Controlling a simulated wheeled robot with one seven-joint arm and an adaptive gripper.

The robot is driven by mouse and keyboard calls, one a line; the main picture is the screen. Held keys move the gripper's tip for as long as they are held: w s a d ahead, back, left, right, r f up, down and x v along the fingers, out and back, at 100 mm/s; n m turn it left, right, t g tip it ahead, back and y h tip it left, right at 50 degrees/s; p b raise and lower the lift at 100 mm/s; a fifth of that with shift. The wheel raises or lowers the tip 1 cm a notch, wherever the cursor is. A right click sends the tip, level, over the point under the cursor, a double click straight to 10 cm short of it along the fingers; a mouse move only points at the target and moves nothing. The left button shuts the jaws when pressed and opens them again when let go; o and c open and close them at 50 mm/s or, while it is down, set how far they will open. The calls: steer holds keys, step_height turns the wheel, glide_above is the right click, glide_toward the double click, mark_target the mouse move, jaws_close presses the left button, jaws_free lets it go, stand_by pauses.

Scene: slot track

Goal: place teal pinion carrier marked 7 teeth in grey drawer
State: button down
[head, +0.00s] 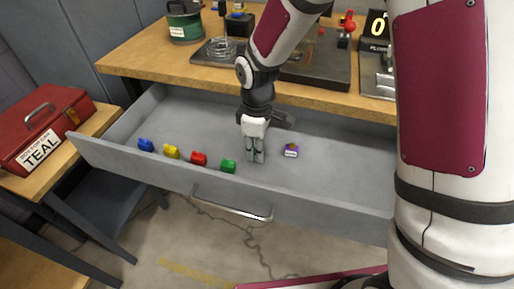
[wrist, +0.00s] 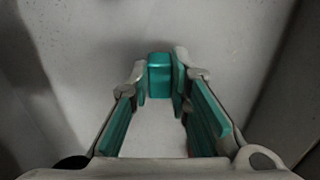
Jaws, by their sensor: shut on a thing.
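The grey drawer (head: 335,178) is pulled out below the wooden workbench. My gripper (head: 254,156) points down inside it, between a green piece and a purple piece. In the wrist view, my gripper (wrist: 160,83) is shut on a small teal block, the teal pinion carrier (wrist: 160,72), held between the fingertips. The grey drawer floor (wrist: 155,135) shows beneath it. Any tooth marking on the carrier is not readable. In the head view the carrier is hidden by the fingers, and I cannot tell whether it touches the drawer floor.
Blue (head: 146,145), yellow (head: 171,151), red (head: 199,158), green (head: 228,166) and purple (head: 291,150) pieces lie in the drawer. The drawer's right part is clear. A red toolbox (head: 45,125) labelled TEAL stands at left. The workbench edge (head: 180,76) overhangs the drawer's back.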

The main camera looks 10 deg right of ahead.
steer(key=c, duration=1.5)
jaws_free()
step_height(320, 180, up, 12)
steer(key=p, duration=0.3)
steer(key=shift+r, duration=0.15)
